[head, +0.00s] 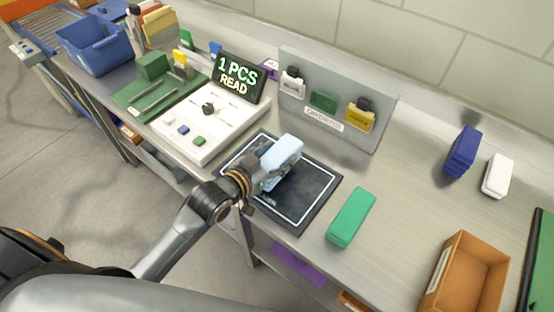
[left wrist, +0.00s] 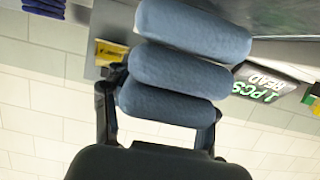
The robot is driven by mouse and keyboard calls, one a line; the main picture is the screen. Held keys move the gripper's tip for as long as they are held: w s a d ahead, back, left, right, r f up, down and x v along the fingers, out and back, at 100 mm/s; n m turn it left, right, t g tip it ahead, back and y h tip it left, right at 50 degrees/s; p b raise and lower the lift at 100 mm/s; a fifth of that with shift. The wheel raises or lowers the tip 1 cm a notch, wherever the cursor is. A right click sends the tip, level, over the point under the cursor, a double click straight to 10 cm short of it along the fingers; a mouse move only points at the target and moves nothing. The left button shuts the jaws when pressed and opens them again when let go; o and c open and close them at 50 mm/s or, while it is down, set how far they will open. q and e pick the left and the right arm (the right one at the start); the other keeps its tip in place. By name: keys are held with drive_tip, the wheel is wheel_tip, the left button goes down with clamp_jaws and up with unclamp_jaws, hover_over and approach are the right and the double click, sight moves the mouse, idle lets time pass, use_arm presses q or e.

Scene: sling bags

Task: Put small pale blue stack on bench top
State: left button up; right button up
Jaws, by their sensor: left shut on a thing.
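The small pale blue stack (head: 284,152) is over the dark square mat (head: 318,187) with a pale outline on the bench top (head: 395,195). In the left wrist view it shows as several soft, rounded layers (left wrist: 190,35) one against another. My left gripper (head: 268,180) is shut on the stack, its fingers at the sides of the layer nearest the palm (left wrist: 165,105). The head view does not clearly show whether the stack touches the mat. My right gripper is in neither view.
A green rounded block (head: 351,218) lies right of the mat, and an orange bin (head: 467,277) stands beyond it. A grey panel (head: 335,90) with hung items rises behind. A white device (head: 210,125) with a "1 PCS READ" display (head: 239,77) stands left. Bench between panel and green block is clear.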

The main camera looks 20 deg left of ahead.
sight(277, 161)
use_arm(q)
drive_tip(key=f+p, duration=0.2)
drive_tip(key=shift+w+a+f, duration=0.1)
drive_tip(key=shift+w+f, duration=0.3)
drive_tip(key=shift+f, duration=0.2)
drive_tip(key=shift+s+f, duration=0.1)
drive_tip(key=shift+f, duration=0.1)
drive_tip(key=o, duration=1.3)
drive_tip(key=shift+f, duration=0.1)
